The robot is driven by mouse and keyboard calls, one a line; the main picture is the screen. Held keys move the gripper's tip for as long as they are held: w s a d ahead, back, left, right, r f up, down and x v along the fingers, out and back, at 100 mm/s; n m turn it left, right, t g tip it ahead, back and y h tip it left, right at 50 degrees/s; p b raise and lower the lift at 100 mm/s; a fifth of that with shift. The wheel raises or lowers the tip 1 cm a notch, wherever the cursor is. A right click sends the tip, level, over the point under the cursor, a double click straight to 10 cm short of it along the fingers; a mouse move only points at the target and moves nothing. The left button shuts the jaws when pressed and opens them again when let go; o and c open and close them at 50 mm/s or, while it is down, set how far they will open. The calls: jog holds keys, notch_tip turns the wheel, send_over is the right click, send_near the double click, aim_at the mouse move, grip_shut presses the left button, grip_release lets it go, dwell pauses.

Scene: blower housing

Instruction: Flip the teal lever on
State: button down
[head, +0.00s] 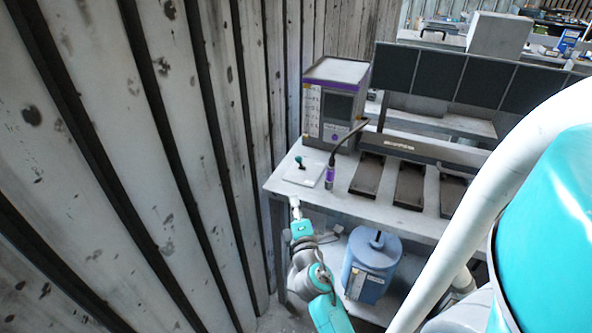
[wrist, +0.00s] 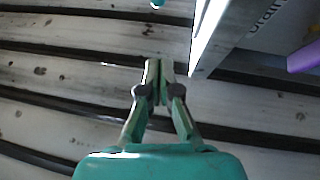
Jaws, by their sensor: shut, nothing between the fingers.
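The teal lever (head: 299,160) stands on a small pale plate (head: 302,175) at the left end of the workbench. In the wrist view a teal tip (wrist: 157,3), likely the lever's, shows at the top edge, mostly cut off. My gripper (wrist: 160,64) is shut and empty, with its fingertips together below that tip and apart from it. In the head view my gripper (head: 295,203) is small, at the bench's front left edge, below the plate. Which way the lever is set is too small to tell.
A purple-and-grey instrument box (head: 335,103) stands behind the plate. A purple-handled tool with a black cable (head: 330,175) is right of the plate. Dark trays (head: 409,186) lie further right. A blue canister (head: 371,264) stands below. A plank wall (head: 150,150) rises close on the left.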

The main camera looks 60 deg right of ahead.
aim_at(300, 163)
jog(key=x, duration=0.9)
jog(key=shift+w+d+r, duration=0.15)
jog(key=shift+d, duration=0.05)
jog(key=shift+s+d+r, duration=0.15)
jog(key=shift+d, duration=0.75)
jog(key=shift+s+d+r, duration=0.15)
jog(key=shift+d, duration=0.8)
jog(key=shift+w+r, duration=0.1)
